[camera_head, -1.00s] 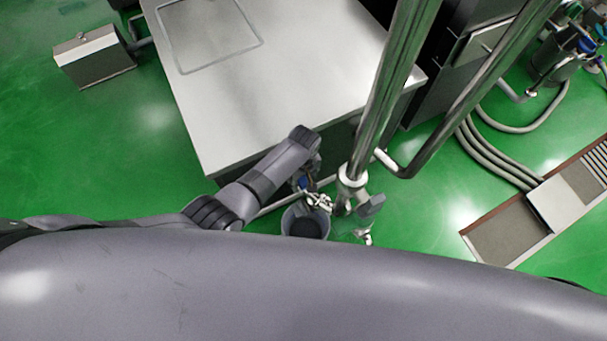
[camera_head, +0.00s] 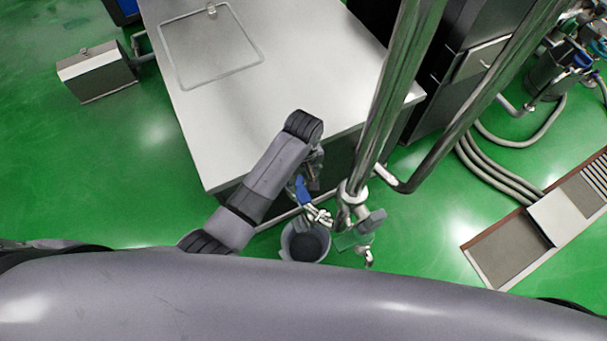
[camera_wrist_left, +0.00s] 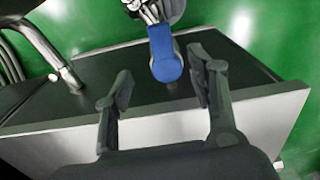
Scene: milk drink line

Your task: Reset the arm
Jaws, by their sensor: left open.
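My left arm reaches in from the left in the head view, bent at a dark joint beside the steel table's front edge. My left gripper (camera_wrist_left: 160,76) is open and empty in the left wrist view, its two dark fingers apart. A blue handle (camera_wrist_left: 166,55) on a chrome fitting (camera_wrist_left: 155,10) shows beyond and between the fingertips; I cannot tell how close it is. In the head view the blue handle (camera_head: 302,190) is beside my forearm, which hides most of the gripper. My right gripper is not in view.
A steel table (camera_head: 280,85) stands ahead. Vertical steel pipes (camera_head: 385,110) with a valve (camera_head: 372,220) rise right of my arm. A grey bucket (camera_head: 305,243) sits on the green floor below. A floor drain (camera_head: 505,250) lies at right. The left floor is mostly clear.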

